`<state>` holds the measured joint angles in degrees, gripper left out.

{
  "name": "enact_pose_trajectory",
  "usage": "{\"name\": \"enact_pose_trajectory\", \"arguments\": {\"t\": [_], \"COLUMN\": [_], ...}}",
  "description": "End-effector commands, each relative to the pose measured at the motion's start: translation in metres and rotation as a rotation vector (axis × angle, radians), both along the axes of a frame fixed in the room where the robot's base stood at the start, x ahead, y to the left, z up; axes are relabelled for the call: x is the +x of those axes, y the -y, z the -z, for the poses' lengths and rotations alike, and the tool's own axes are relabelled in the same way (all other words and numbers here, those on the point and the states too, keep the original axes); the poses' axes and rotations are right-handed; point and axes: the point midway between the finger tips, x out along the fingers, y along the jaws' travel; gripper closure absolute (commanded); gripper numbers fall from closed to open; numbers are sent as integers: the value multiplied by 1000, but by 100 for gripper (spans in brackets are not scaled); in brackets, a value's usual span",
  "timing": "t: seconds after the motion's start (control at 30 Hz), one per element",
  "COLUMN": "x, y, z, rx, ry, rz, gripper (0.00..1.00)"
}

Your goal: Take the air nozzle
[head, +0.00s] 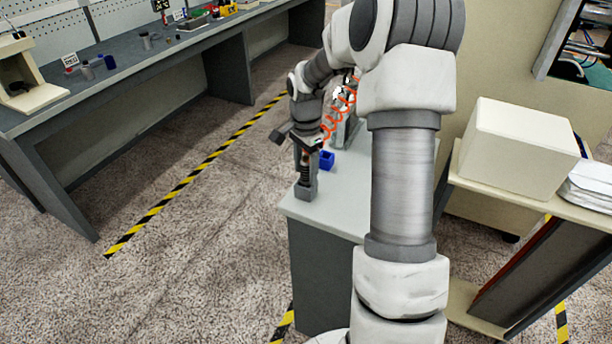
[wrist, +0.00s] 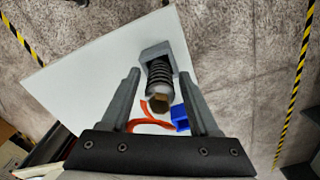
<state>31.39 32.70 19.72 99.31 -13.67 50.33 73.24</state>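In the wrist view, a black ribbed piece with a brass-coloured end, which looks like the air nozzle (wrist: 160,78), sits at a grey bracket (wrist: 155,50). My gripper (wrist: 159,74) is open, its two grey fingers on either side of the nozzle with a gap visible at each side. In the head view, my gripper (head: 297,140) points down above the near-left corner of a small table. There the black ribbed nozzle (head: 304,172) stands upright on a grey block (head: 306,190). My gripper partly hides its top.
An orange coiled hose (head: 338,112) hangs beside my gripper. A blue box (head: 327,159) stands close to the nozzle on the small table (head: 340,205). A cream box (head: 520,145) rests on a shelf at right. A long workbench (head: 130,75) is at left, with open floor between.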

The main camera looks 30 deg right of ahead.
Motion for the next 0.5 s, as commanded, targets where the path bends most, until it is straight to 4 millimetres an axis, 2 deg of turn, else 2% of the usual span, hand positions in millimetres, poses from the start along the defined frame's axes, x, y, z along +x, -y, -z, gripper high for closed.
{"name": "enact_pose_trajectory", "arguments": {"t": [0.03, 0.3, 0.5], "x": [0, 0, 0], "y": [0, 0, 0], "z": [0, 0, -1], "rx": [0, 0, -1], "ry": [0, 0, 0], "rz": [0, 0, 0], "gripper": [50, 98, 100]}}
